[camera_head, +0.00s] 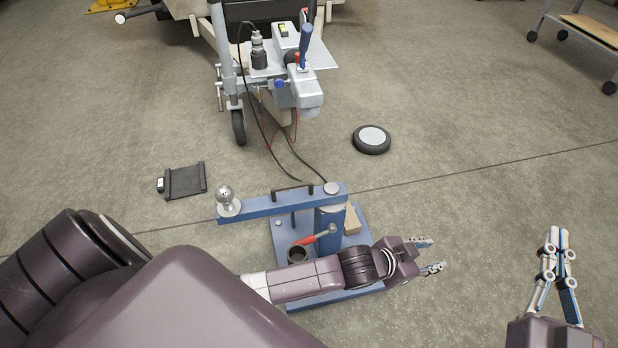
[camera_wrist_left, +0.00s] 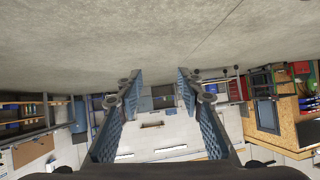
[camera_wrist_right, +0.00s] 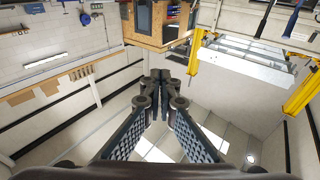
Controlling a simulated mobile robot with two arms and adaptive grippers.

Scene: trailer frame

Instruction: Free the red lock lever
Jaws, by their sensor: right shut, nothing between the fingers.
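The red lock lever (camera_head: 314,240) is on the blue stand (camera_head: 329,222), beside its upright post and next to a dark round cup (camera_head: 297,254). My left gripper (camera_head: 434,255) reaches past the stand's right side, with its arm crossing in front of the base. It is open and empty, its fingers apart in the left wrist view (camera_wrist_left: 160,88), and it is away from the lever. My right gripper (camera_head: 559,238) stands upright at the far right, well away from the stand. Its fingertips meet in the right wrist view (camera_wrist_right: 160,76), with nothing between them.
A blue arm with a silver tow ball (camera_head: 226,197) extends left from the post. A wood block (camera_head: 352,220) lies on the base.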

